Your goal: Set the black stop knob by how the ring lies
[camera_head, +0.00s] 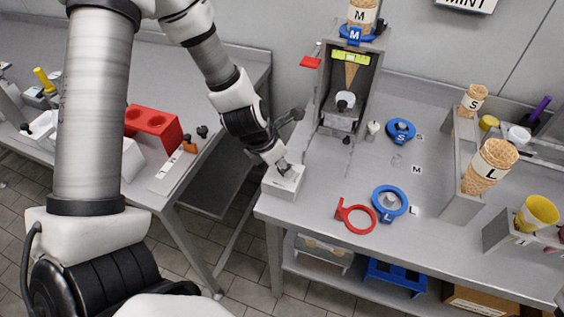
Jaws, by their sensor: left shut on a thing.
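My left gripper (284,167) points down at the top of a small white box (284,184) at the near left corner of the steel table. It is shut on the small dark knob on top of that box, and the fingers hide most of the knob. I cannot read which way the knob points. A red ring with a handle (356,219) lies flat near the table's front edge, to the right of the box. A blue ring marked L (390,204) lies beside it. A blue ring marked S (401,131) lies farther back. My right gripper is not in view.
A cone machine (347,85) with a blue M ring (356,34) stands behind the box. Cones marked S (473,100) and L (489,166) stand in a holder at right. A red block (153,125) sits on the left table. A gap separates the tables.

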